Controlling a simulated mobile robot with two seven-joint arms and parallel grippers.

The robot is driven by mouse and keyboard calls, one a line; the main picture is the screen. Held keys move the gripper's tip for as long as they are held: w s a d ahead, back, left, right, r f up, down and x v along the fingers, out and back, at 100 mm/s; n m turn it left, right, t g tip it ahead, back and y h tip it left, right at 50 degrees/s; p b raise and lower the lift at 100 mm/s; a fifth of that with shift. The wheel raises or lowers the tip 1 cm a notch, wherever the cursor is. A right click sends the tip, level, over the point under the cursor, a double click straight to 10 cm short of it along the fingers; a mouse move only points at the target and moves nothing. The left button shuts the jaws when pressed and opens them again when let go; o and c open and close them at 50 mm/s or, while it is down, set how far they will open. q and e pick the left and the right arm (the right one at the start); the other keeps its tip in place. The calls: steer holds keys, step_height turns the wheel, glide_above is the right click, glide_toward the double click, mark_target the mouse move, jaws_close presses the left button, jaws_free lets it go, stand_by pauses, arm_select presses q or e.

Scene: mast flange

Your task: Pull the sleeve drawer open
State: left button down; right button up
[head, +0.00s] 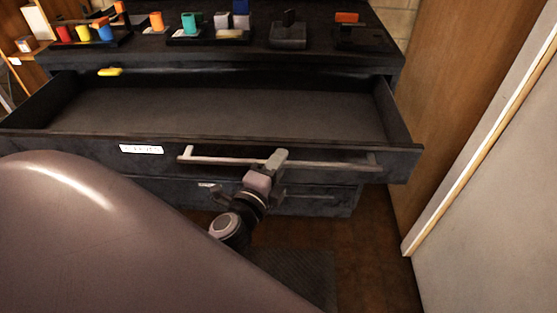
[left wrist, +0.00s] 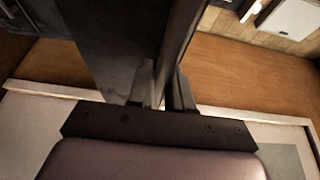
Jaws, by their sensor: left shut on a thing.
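The sleeve drawer (head: 75,150) is pulled well out of the dark cabinet, and its wide inside shows. A white label (head: 141,149) is on the left part of its front. A long pale bar handle (head: 220,160) runs across the front. My left gripper (head: 276,162) is at the middle of this handle, shut on it. In the left wrist view the two fingers (left wrist: 161,90) stand close on either side of a dark bar-like part. A yellow piece (head: 110,72) is at the back left of the drawer. My right gripper is not in view.
Coloured parts stand in trays on the cabinet top (head: 225,55). Another closed drawer (head: 318,200) is below. A wooden panel and a pale door-like panel (head: 500,190) stand close on the right. Brown floor (head: 375,240) shows in front.

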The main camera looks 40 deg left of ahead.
arm_select(q)
steer(key=shift+s, duration=0.1)
steer(key=c, duration=1.1)
jaws_free()
steer(key=s, duration=0.2)
steer(key=s+b, duration=0.1)
steer(key=s, duration=0.1)
steer(key=s+d+b, duration=0.1)
steer(key=s, duration=0.2)
steer(key=shift+d, duration=0.1)
